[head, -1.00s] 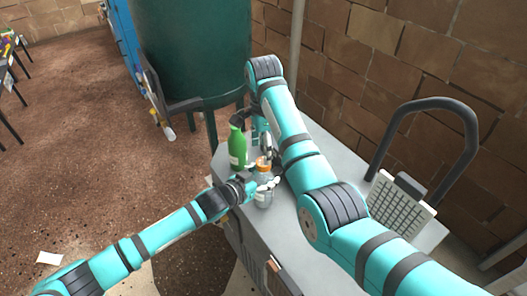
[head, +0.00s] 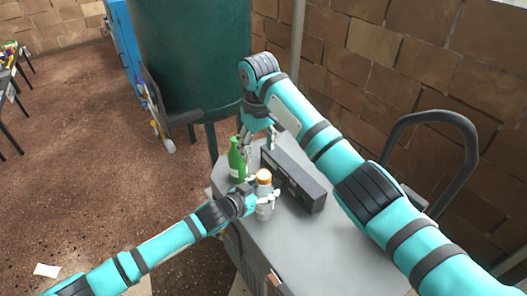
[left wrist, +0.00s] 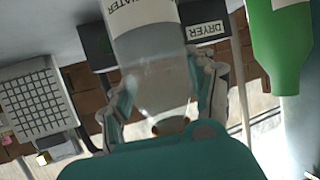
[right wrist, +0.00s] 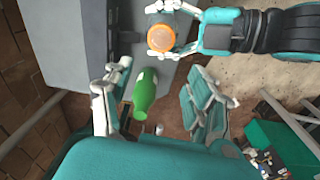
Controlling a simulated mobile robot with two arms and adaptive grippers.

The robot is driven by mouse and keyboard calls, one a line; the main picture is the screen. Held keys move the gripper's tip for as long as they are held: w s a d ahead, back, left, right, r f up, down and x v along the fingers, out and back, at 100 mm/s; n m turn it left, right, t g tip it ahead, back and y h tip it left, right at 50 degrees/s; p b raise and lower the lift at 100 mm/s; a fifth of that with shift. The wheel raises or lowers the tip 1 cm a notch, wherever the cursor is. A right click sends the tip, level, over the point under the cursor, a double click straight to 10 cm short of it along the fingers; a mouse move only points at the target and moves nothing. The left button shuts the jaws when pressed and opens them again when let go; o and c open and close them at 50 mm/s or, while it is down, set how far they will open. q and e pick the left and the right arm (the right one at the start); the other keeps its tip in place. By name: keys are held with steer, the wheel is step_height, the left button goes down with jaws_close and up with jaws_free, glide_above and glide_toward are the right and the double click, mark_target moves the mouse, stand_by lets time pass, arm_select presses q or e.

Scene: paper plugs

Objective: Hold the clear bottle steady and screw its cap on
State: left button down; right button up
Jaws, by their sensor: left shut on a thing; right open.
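The clear bottle (head: 264,205) stands upright on the grey cabinet top, its "WATER" label showing in the left wrist view (left wrist: 140,15). My left gripper (head: 264,196) is shut around its body. The orange cap (head: 264,175) sits on the bottle's top and also shows in the right wrist view (right wrist: 161,38). I cannot tell how tightly it is seated. My right gripper (head: 258,143) is open and empty, behind and above the cap, apart from it. In the right wrist view (right wrist: 158,98) the green bottle shows between its spread fingers, farther off.
A green bottle (head: 237,162) stands just left of the clear one. A long dark box (head: 295,180) labelled "DRYER" in the left wrist view (left wrist: 207,28) lies to the right. The cabinet top (head: 290,235) is clear in front. A large green tank (head: 190,60) stands behind.

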mark_target(264, 175)
steer(key=n, duration=0.4)
steer(key=shift+s+d+f+n, duration=0.1)
steer(key=shift+s+d+n, duration=0.05)
steer(key=shift+d+n, duration=0.2)
steer(key=n, duration=0.5)
steer(key=shift+s+d+f+g, duration=0.3)
steer(key=shift+s+d+g, duration=0.1)
steer(key=shift+f, duration=4.05)
jaws_close()
